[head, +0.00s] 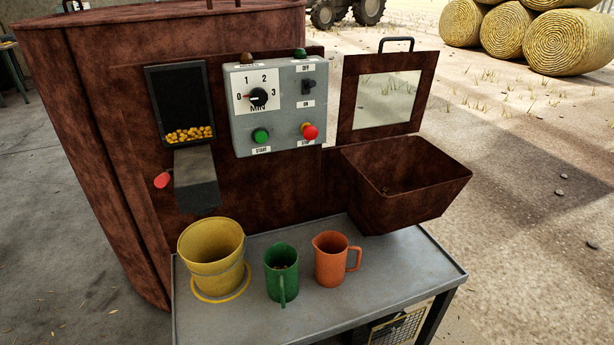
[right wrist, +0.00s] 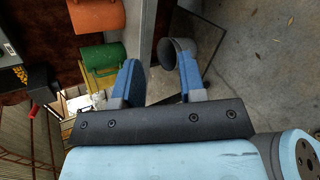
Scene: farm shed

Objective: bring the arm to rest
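My right gripper (right wrist: 160,72) shows in the right wrist view with its two blue fingers apart and nothing between them that I can make out. The head view shows neither gripper. In the head view a yellow bucket (head: 211,255), a green mug (head: 281,270) and an orange jug (head: 331,260) stand upright on the grey table (head: 330,315). The green mug (right wrist: 101,58) and the orange jug (right wrist: 97,15) also show at the upper left of the right wrist view, beyond the left finger and apart from it.
A brown machine (head: 105,150) with a grey control box (head: 275,105) stands behind the table. Its open brown bin (head: 405,190) juts out at the right. A dark hopper (head: 180,95) holds yellow kernels. A grey round thing (right wrist: 182,45) appears by the right finger; I cannot tell what it is.

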